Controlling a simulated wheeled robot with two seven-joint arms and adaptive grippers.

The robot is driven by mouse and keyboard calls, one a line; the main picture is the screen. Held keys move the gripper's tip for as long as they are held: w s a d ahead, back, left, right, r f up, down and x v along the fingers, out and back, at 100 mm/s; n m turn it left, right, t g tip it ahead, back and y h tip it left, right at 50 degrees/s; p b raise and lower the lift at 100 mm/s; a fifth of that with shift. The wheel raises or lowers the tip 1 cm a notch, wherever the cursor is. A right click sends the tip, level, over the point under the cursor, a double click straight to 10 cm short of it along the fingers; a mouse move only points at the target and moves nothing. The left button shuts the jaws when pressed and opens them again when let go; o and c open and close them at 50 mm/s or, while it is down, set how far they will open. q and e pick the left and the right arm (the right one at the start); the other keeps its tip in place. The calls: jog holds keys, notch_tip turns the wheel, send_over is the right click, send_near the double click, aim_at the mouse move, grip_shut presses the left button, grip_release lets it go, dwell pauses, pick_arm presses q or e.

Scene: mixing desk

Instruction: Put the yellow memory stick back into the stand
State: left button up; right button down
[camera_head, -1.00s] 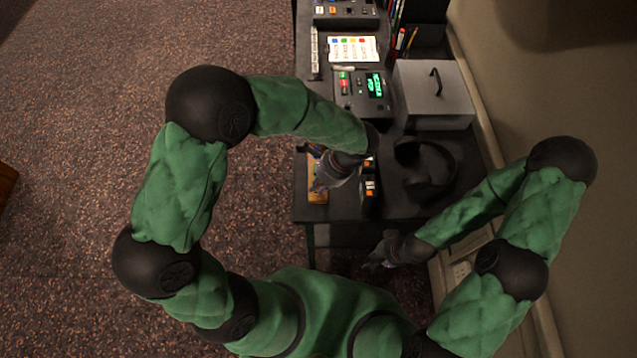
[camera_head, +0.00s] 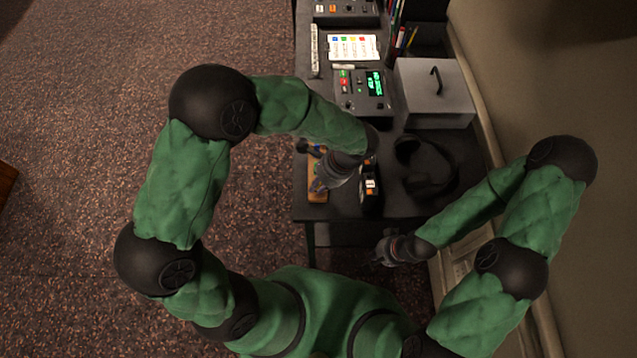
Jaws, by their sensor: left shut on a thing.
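A small orange-brown wooden piece (camera_head: 317,195), which looks like the stand, lies at the desk's near left edge. A bit of blue shows on it, and my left gripper covers much of it. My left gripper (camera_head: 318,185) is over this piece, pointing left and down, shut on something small. The yellow memory stick cannot be made out; the hand and its size hide it. Whether anything touches the stand I cannot tell. My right gripper (camera_head: 378,262) hangs apart from the desk, off its near right edge; its fingers are too dark to read.
A black device with orange and white parts (camera_head: 370,190) stands just right of the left gripper. Black headphones (camera_head: 425,165) lie to its right. Behind are a grey lidded box (camera_head: 433,93), a device with a green display (camera_head: 364,95) and a label card (camera_head: 353,47).

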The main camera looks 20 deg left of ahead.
pick_arm(q)
jog(key=shift+f, duration=0.1)
jog(key=o, duration=0.8)
jog(key=v, duration=1.2)
jog(key=shift+d, duration=0.1)
